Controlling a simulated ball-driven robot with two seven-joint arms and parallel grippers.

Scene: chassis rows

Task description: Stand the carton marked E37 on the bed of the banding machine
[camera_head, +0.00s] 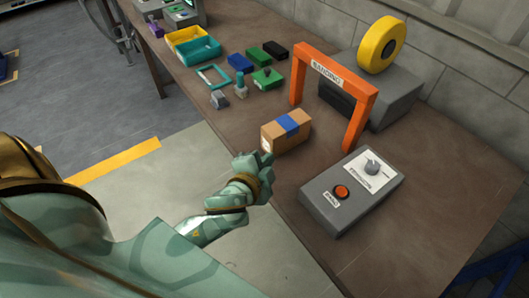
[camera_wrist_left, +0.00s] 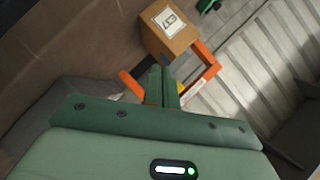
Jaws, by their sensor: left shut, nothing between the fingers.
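The carton (camera_head: 272,143) is a brown box with a blue strip across its top. It sits on the brown work surface just in front of the orange arch (camera_head: 338,78) marked BANDING. A white label on the carton (camera_wrist_left: 180,37), seen in the left wrist view, appears to read E37. My left gripper (camera_head: 266,166) is shut and empty, close to the carton's near side and apparently apart from it. Its closed fingers (camera_wrist_left: 163,76) point toward the carton in the left wrist view. A separate bed cannot be made out from the tabletop. My right gripper is out of view.
A grey machine body (camera_head: 390,95) with a yellow reel (camera_head: 381,44) stands behind the arch. A grey control box (camera_head: 350,190) with an orange button lies right of the carton. Small coloured parts and a yellow tray (camera_head: 186,36) are farther back. The front right tabletop is clear.

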